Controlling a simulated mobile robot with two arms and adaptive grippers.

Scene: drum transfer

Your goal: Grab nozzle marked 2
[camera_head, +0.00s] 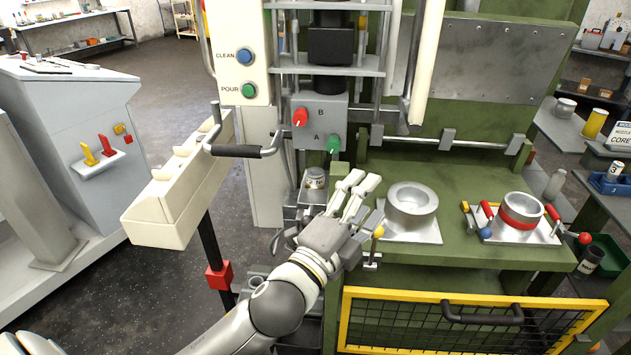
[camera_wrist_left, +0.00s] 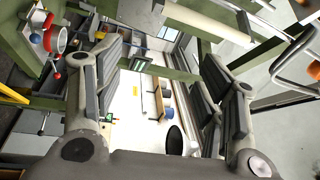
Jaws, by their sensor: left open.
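A small cylinder with a pale label (camera_head: 315,180) stands in a grey holder below the A/B switch box; its marking is too small to read, so I cannot tell if it is nozzle 2. My left gripper (camera_head: 354,187) is open and empty, just right of that cylinder in the head view, apart from it. In the left wrist view the open fingers (camera_wrist_left: 160,75) have nothing visibly held between them. A white nozzle marked 3 (camera_head: 616,169) stands at the far right. My right gripper is not in view.
The green bench carries a grey ring (camera_head: 411,201) on a plate and a red-banded ring (camera_head: 521,209) in a clamp fixture. A blue tray (camera_head: 606,184) is at the right. A black handle (camera_head: 236,150) and the switch box (camera_head: 320,112) are near my left arm.

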